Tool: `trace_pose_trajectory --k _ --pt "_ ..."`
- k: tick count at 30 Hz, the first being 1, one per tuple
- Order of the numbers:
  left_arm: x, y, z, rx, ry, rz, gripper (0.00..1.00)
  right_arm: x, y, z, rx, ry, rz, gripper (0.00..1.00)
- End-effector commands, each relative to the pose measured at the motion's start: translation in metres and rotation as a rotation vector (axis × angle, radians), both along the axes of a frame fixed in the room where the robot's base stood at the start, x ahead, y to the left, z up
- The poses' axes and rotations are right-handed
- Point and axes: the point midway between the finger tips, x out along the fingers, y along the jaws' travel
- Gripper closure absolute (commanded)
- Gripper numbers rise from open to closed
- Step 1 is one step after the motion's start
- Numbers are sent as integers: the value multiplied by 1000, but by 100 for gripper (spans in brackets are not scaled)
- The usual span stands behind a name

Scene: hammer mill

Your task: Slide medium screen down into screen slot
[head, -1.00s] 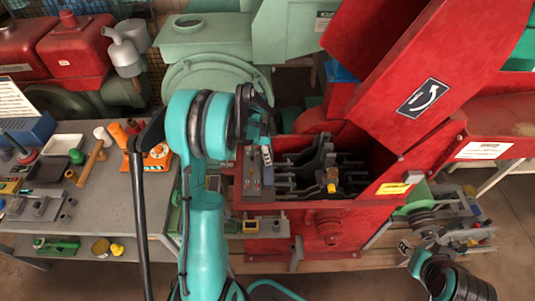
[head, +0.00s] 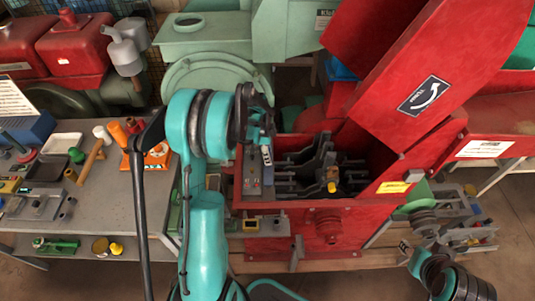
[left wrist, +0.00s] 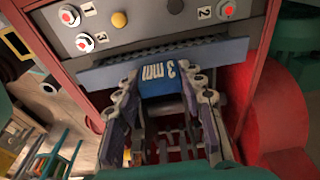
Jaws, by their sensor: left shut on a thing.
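The screen is a dark blue-grey part with a blue tab marked "3 mm" (left wrist: 160,78). Its dark perforated edge (left wrist: 130,68) shows in the left wrist view, beside the numbered panel. My left gripper (left wrist: 163,105) is shut on the tab, one finger on each side. In the head view my left gripper (head: 262,138) is at the left end of the open red mill housing (head: 325,222), with the pale label just below it. The screen slot is hidden, so I cannot tell how deep the screen sits. My right gripper (head: 412,255) is at the lower right, apart from the mill; its jaws are unclear.
The hammer rotor (head: 325,165) lies exposed in the housing, right of my left gripper. The red raised cover (head: 400,75) stands above on the right. A grey workbench (head: 110,180) with tools is on the left. A grey panel (left wrist: 150,25) with buttons borders the screen.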

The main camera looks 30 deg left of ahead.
Motion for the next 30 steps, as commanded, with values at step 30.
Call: trace_pose_trajectory --k 30 --pt "0 0 -19 0 0 0 100 0 0 -15 0 0 0 61"
